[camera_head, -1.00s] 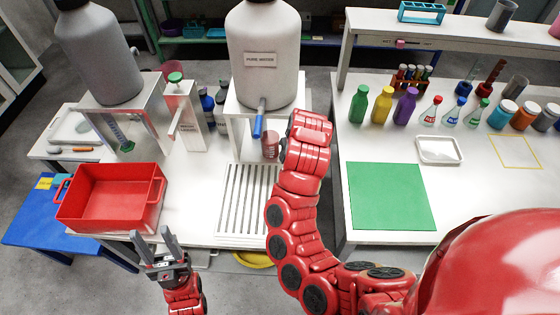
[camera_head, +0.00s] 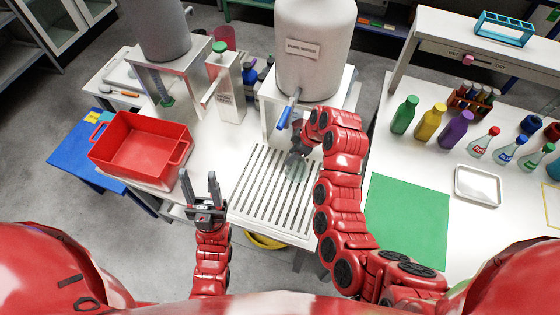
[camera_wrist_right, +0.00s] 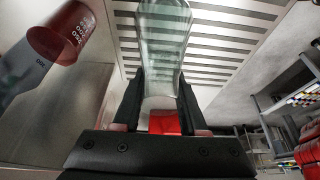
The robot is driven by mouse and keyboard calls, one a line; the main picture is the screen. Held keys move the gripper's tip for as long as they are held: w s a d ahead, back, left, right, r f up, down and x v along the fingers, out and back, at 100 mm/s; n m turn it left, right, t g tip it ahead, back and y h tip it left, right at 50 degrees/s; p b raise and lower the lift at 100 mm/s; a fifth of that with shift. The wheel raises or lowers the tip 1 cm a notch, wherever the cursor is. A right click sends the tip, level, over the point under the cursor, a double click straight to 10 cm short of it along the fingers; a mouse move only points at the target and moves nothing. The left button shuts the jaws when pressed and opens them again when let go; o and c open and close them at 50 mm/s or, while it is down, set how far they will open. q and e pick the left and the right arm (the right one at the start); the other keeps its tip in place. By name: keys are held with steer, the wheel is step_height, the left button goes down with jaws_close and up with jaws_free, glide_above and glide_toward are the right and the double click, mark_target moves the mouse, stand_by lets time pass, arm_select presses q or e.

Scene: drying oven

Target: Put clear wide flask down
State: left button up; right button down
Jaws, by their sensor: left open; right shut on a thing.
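The clear wide flask (camera_wrist_right: 163,35) is see-through and sits between the fingers of my right gripper (camera_wrist_right: 160,98) in the right wrist view. The white slatted rack (camera_wrist_right: 205,55) shows behind and through it. In the head view my right gripper (camera_head: 300,150) is shut on the flask (camera_head: 294,170), over the back part of the slatted rack (camera_head: 262,205). I cannot tell whether the flask touches the slats.
A large grey tank (camera_head: 315,70) with a blue tap (camera_head: 289,108) stands behind the rack. A red bin (camera_head: 140,150) is left. A green mat (camera_head: 408,220) lies on the right table, clear.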

steer(key=shift+w+a+p, duration=0.1)
steer(key=shift+a+p, duration=0.2)
steer(key=shift+a, duration=0.45)
steer(key=shift+w+a+f+p, duration=0.1)
steer(key=shift+a+f+p, duration=0.05)
steer(key=shift+a+p, duration=0.15)
steer(key=shift+w+a+f+p, duration=0.2)
steer(key=shift+a+f+p, duration=0.1)
steer(key=shift+a+f, duration=0.25)
steer(key=shift+w+a+f+p, duration=0.15)
steer(key=shift+a+f+p, duration=0.1)
steer(key=shift+a+f, duration=0.25)
steer(key=shift+d+f, duration=0.1)
steer(key=shift+f, duration=0.05)
steer(key=shift+c, duration=2.2)
jaws_free()
